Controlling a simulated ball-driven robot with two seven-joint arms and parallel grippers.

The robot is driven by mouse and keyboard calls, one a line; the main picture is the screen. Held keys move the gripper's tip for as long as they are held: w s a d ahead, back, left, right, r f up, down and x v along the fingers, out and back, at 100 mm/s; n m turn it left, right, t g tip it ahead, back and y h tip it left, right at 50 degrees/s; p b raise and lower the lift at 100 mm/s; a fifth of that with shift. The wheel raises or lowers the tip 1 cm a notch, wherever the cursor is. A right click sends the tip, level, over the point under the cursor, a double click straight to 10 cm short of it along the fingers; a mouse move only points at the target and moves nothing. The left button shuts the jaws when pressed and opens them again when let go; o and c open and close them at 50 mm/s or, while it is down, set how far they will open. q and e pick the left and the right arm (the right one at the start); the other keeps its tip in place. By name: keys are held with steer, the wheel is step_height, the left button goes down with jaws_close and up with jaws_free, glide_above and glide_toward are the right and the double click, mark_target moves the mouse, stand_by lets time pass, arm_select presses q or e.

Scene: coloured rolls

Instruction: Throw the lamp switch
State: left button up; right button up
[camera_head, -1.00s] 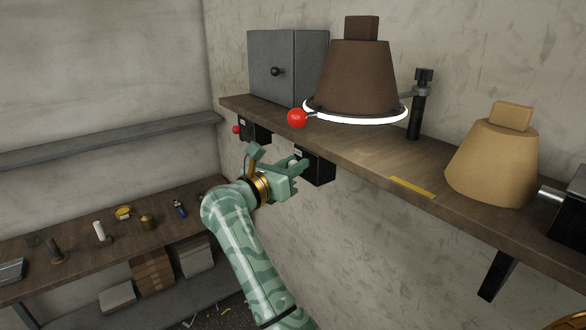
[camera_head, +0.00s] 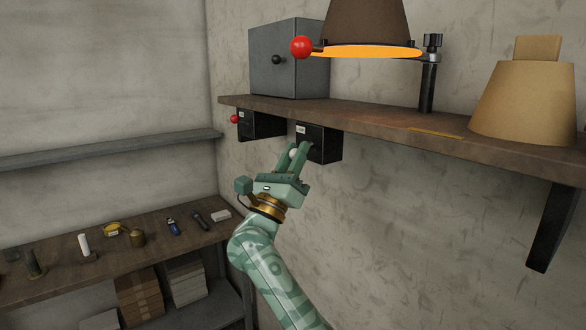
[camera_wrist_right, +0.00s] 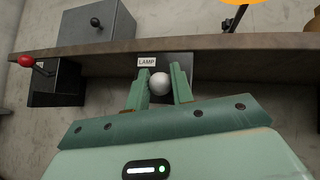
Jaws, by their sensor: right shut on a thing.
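My left gripper is out of view.
A second black box (camera_head: 261,124) with a red knob (camera_head: 235,119) hangs left of the switch under the wooden shelf (camera_head: 380,118). A red ball (camera_head: 301,47) projects from the lamp. A grey cabinet (camera_head: 290,60) and a tan shade (camera_head: 525,105) stand on the shelf.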

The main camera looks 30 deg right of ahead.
steer(key=shift+d+f+n+t+b, duration=0.1)
steer(key=shift+f+n+t+b, duration=0.05)
steer(key=shift+n+t+b, duration=0.5)
steer(key=shift+h, duration=0.3)
steer(key=o, duration=0.9)
steer(key=b+v, duration=0.4)
steer(key=v, duration=1.2)
steer(key=shift+f, duration=0.2)
